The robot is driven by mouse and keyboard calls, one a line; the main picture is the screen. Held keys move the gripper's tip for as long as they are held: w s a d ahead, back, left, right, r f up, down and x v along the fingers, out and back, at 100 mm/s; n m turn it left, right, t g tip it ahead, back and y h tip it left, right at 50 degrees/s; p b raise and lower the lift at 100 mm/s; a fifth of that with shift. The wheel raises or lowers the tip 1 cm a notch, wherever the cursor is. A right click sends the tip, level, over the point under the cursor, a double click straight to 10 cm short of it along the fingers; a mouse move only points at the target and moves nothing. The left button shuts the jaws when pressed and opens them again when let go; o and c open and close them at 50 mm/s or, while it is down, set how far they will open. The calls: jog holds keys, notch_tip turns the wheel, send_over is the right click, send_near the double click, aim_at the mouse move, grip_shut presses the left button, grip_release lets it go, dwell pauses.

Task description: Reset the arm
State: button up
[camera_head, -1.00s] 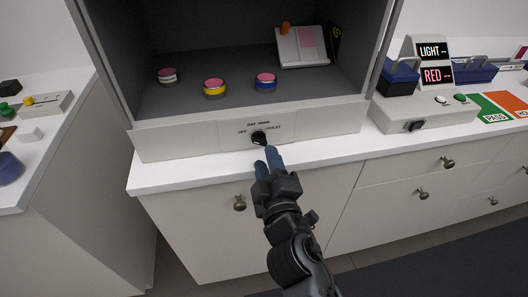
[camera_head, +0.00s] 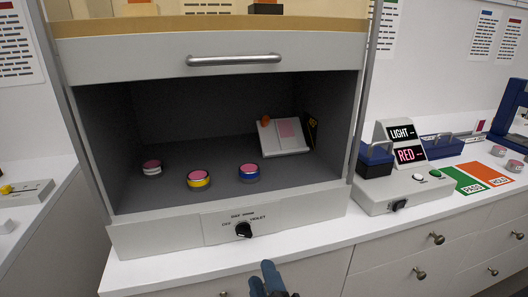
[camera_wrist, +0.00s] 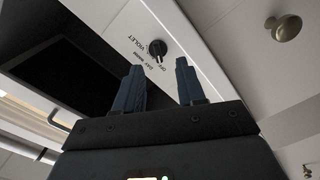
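My gripper (camera_head: 268,276) shows at the bottom edge of the head view, below the front panel of a grey cabinet. The black dial knob (camera_head: 243,230) on the cabinet's panel stands apart from the fingers. The knob also shows in the wrist view (camera_wrist: 157,48), beyond the fingertips. The dial lettering includes "VIOLET".
Inside the open cabinet (camera_head: 225,207) stand a white jar (camera_head: 152,168), a yellow jar (camera_head: 199,180) and a blue jar (camera_head: 249,174), all pink-topped, and a tilted stand (camera_head: 290,137). A control box (camera_head: 400,190) with "LIGHT" and "RED" displays stands right. Drawer knobs (camera_head: 437,238) stick out below the counter.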

jog(key=s+d+f+m+g+h, duration=0.1)
jog(key=s+d+f+m, duration=0.2)
jog(key=s+d, duration=0.45)
jog(key=s+d+f+m+g, duration=0.1)
jog(key=s+d+f+m, duration=0.3)
jog(key=s, duration=0.7)
jog(key=s+d+r+m+h, duration=0.2)
jog(key=s+d+r+m, duration=0.2)
jog(key=s, duration=0.5)
jog(key=s+d+r+m+h, duration=0.2)
jog(key=s+d+r+m, duration=0.2)
jog(key=s, duration=0.6)
notch_tip(320, 180, up, 4)
jog(key=shift+d+f, duration=0.25)
jog(key=shift+d, duration=0.9)
